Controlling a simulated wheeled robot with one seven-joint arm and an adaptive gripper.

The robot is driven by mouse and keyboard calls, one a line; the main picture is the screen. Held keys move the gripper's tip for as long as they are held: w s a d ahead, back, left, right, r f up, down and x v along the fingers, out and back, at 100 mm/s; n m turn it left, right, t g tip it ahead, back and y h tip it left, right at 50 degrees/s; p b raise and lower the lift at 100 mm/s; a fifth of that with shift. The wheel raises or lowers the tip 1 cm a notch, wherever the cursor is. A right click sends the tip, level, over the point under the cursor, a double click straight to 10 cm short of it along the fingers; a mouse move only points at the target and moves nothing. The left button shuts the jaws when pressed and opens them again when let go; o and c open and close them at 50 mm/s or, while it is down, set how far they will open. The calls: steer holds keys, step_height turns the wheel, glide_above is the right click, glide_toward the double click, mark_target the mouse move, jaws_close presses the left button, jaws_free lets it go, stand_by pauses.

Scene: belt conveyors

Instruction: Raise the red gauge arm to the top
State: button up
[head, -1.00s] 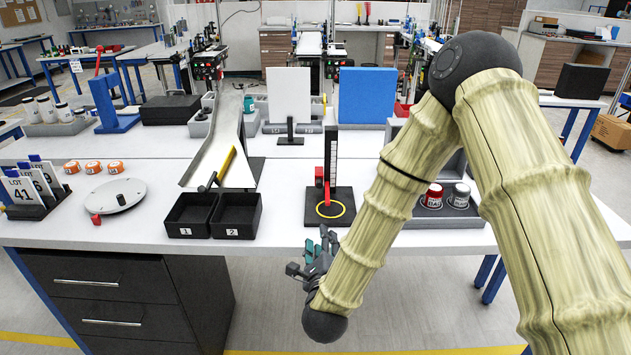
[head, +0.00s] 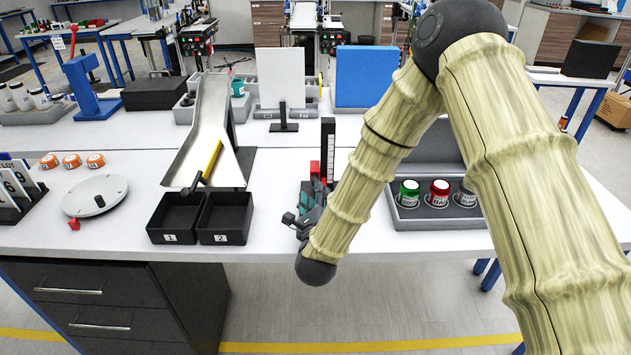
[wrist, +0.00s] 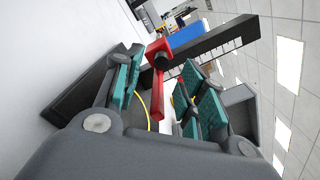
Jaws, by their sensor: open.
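The gauge has a black upright post (head: 328,137) with a white scale along it. Its red gauge arm (head: 314,169) is low on the post, partly hidden by my gripper in the head view. In the wrist view the red gauge arm (wrist: 159,85) lies between my fingers, with a gap visible on each side. The post (wrist: 215,41) appears sideways there. My gripper (head: 312,200) is open at the gauge, with teal finger pads; it also shows in the wrist view (wrist: 163,92). The gauge's black base (wrist: 88,88) is partly hidden behind my fingers.
Two black bins (head: 199,220) stand left of the gauge, below a sloped metal chute (head: 210,120). A grey tray with jars (head: 440,222) is to the right. A blue panel (head: 370,85) and a white panel (head: 281,78) stand behind.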

steer(key=w, duration=0.1)
steer(key=w+p, duration=0.1)
steer(key=w, duration=0.1)
steer(key=shift+w+r, duration=0.2)
steer(key=shift+w, duration=0.05)
steer(key=shift+w+f, duration=0.15)
steer(key=shift+w, duration=0.65)
jaws_close()
